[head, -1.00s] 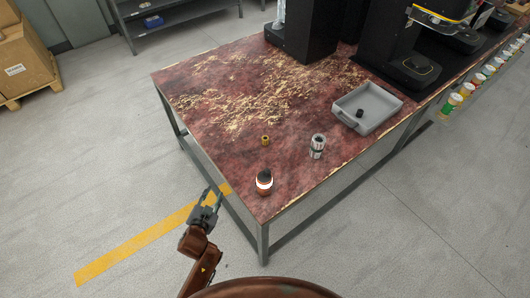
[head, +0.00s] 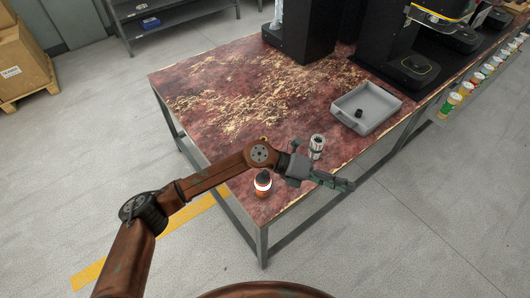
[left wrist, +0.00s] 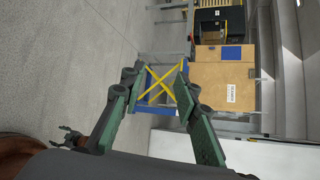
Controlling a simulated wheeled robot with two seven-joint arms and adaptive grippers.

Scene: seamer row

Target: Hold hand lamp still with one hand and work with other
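A silver ribbed cylinder (head: 317,142), perhaps the hand lamp's body, stands upright on the table, its lower part close behind my left gripper in the head view. My left gripper (head: 345,184) is open and empty, reaching across above the table's front edge. Its green fingers (left wrist: 160,85) stand apart in the left wrist view with nothing between them. A small brass part (head: 264,138) is almost hidden behind my left arm. A black piece (head: 359,113) lies in the grey tray (head: 378,125). My right gripper (left wrist: 68,138) shows small in the left wrist view, its fingers seemingly apart.
Black machines (head: 400,55) stand at the back. The table's left part (head: 200,100) is clear.

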